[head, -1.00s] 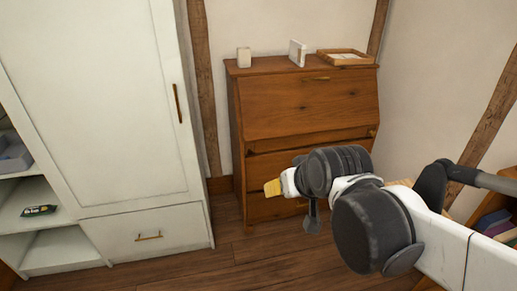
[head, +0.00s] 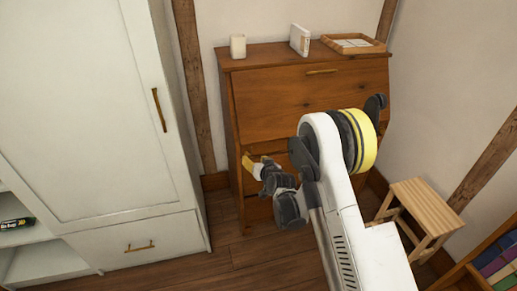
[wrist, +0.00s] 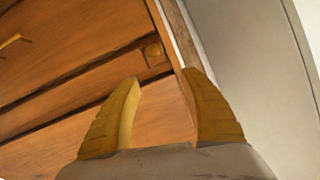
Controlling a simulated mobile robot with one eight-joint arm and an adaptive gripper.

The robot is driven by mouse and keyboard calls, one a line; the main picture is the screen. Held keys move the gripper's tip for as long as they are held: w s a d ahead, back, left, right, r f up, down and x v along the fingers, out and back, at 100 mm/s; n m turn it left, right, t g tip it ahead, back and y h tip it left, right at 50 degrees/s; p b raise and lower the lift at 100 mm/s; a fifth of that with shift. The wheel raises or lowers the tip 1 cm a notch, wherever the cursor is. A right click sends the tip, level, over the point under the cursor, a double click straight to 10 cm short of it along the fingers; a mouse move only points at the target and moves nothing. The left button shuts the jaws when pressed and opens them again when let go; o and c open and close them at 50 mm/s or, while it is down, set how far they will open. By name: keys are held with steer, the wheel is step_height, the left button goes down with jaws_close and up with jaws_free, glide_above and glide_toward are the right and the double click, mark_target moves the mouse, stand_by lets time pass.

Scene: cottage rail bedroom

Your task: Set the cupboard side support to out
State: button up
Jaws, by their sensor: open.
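The wooden cupboard (head: 270,95) is a brown bureau with a sloping front, closed, and drawers below. In the wrist view, a small square support end with a knob (wrist: 153,53) sits in a narrow slot near the cupboard's side edge and looks about flush with the front. My gripper (head: 256,162) is in front of the cupboard's lower left part in the head view. In the wrist view its two yellow fingers (wrist: 162,80) are apart and empty, with the knob beyond their tips. My arm hides the cupboard's right front in the head view.
A white wardrobe (head: 95,110) stands at left. A cup (head: 238,46), a white upright item (head: 300,39) and a wooden tray (head: 353,44) are on the cupboard top. A wooden stool (head: 425,205) is at right. Floor (head: 240,262) before the cupboard is clear.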

mark_target(248, 156)
steer(key=b+x, duration=0.1)
steer(key=x, duration=0.3)
steer(key=f+b+x, duration=0.1)
steer(key=x, duration=0.3)
steer(key=d+f+b+x, duration=0.1)
steer(key=x, duration=0.4)
steer(key=shift+s+f+b, duration=0.15)
steer(key=shift+s+b, duration=0.2)
steer(key=shift+b, duration=0.05)
steer(key=shift+c, duration=0.6)
jaws_close()
